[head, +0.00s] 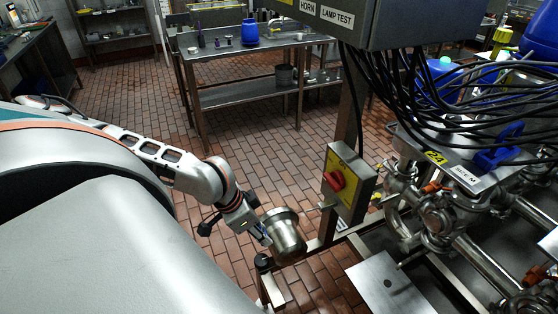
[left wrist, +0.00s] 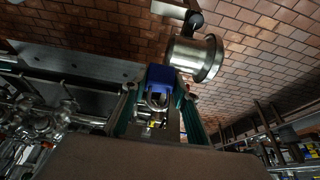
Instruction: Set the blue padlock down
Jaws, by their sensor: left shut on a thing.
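My left gripper (head: 258,232) reaches in from the left in the head view, close to a steel cup (head: 287,235). In the left wrist view, the gripper (left wrist: 158,92) is shut on the blue padlock (left wrist: 160,73). The padlock's blue body points away from the palm and its metal shackle lies toward it, between the fingers. The steel cup (left wrist: 197,57) shows just beyond and to the right of the padlock, and I cannot tell whether they touch. I cannot make out the padlock in the head view. My right gripper is not in view.
A yellow box with a red switch (head: 335,180) stands right of the cup, on a metal frame. Steel valves and pipes (head: 440,220) with a blue clamp-like part (head: 498,150) and hanging cables fill the right. A steel table (head: 250,93) stands behind, with open brick floor before it.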

